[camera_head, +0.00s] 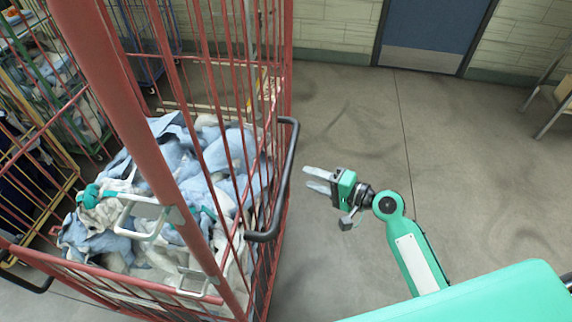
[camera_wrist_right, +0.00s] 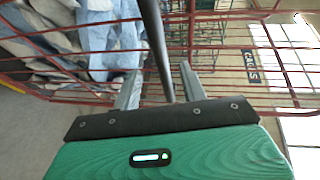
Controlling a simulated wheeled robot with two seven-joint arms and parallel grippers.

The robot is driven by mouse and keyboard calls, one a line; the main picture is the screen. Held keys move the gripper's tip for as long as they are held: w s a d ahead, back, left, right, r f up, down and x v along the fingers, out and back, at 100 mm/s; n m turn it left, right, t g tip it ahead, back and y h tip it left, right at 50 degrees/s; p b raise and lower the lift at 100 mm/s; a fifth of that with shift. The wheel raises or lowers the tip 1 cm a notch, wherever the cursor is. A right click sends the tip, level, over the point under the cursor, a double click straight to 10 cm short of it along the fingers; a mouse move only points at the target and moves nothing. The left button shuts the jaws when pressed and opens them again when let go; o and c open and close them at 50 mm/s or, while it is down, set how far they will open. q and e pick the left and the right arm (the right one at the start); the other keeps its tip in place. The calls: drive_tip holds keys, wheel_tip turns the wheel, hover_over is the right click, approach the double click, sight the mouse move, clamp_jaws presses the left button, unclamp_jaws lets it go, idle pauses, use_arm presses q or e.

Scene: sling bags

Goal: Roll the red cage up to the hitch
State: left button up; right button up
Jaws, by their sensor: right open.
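The red cage (camera_head: 289,60) is a tall barred trolley filling the left half of the head view. It holds a heap of light blue and white cloth bags (camera_head: 230,160). A black handle (camera_head: 284,185) stands out from its right side. My right gripper (camera_head: 307,179) is open and empty just right of this handle, fingers pointing at it. In the right wrist view the handle bar (camera_wrist_right: 157,45) runs between the two fingers (camera_wrist_right: 160,88); I cannot tell whether it touches them. My left gripper is not in view. I cannot make out a hitch.
Other cages in yellow (camera_head: 70,190) and green (camera_head: 95,140) stand at the far left. A blue door (camera_head: 435,25) is in the back wall. A metal-legged stand (camera_head: 553,100) is at the right edge. The grey floor (camera_head: 470,150) right of the cage is clear.

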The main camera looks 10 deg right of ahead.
sight(290, 169)
drive_tip(key=p+x, duration=0.2)
drive_tip(key=x, duration=0.5)
drive_tip(key=shift+w+a+f, duration=0.1)
drive_tip(key=shift+w+a, duration=0.15)
drive_tip(key=shift+a, duration=0.05)
drive_tip(key=shift+w+a+f, duration=0.2)
drive_tip(key=shift+w+a, duration=0.15)
drive_tip(key=shift+w, duration=0.05)
clamp_jaws()
